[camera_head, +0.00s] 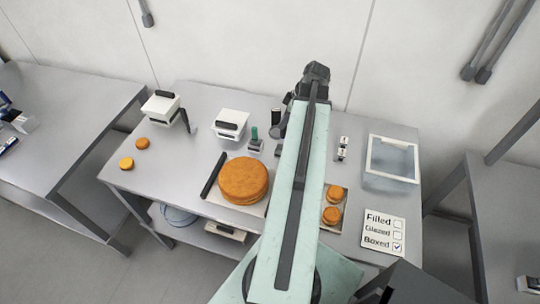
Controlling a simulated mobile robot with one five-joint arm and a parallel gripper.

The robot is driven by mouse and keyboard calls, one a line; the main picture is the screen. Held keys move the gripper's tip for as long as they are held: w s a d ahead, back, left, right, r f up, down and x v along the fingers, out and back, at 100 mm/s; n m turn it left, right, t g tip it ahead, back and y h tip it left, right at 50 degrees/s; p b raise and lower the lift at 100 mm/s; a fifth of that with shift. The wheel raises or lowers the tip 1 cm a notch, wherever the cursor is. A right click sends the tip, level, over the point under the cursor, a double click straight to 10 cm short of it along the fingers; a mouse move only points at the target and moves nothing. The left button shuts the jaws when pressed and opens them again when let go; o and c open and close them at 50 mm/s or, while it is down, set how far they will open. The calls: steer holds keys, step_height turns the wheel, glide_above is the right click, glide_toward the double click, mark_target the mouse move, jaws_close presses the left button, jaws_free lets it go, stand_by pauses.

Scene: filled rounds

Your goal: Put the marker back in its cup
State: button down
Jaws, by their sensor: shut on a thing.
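My arm reaches away over the table, and its far end bends down behind the upper link. Only dark parts of my gripper (281,129) show at the left edge of the arm. It is shut on a slim thing, which I take to be the marker; the hold itself is mostly hidden. A small dark upright piece (276,116) shows just left of the arm; I cannot tell whether it is the cup. A small grey holder (255,147) with a green upright piece (254,132) stands left of my gripper, apart from it.
A big orange round cake (243,181) lies on a pale board left of my arm. Small rounds (333,205) lie on a tray at the right. A card (383,238) has "Boxed" ticked. A clear bin (391,162) and white devices (230,124) stand at the back.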

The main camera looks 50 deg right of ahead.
steer(key=shift+w+a+r, duration=0.1)
steer(key=shift+a, duration=0.3)
steer(key=shift+s+d, duration=0.2)
steer(key=shift+d, duration=0.25)
steer(key=shift+a, duration=0.15)
step_height(320, 180, down, 11)
steer(key=b, duration=1)
steer(key=shift+r, duration=0.45)
steer(key=shift+f, duration=0.2)
steer(key=c, duration=1.3)
jaws_free()
steer(key=shift+o, duration=0.2)
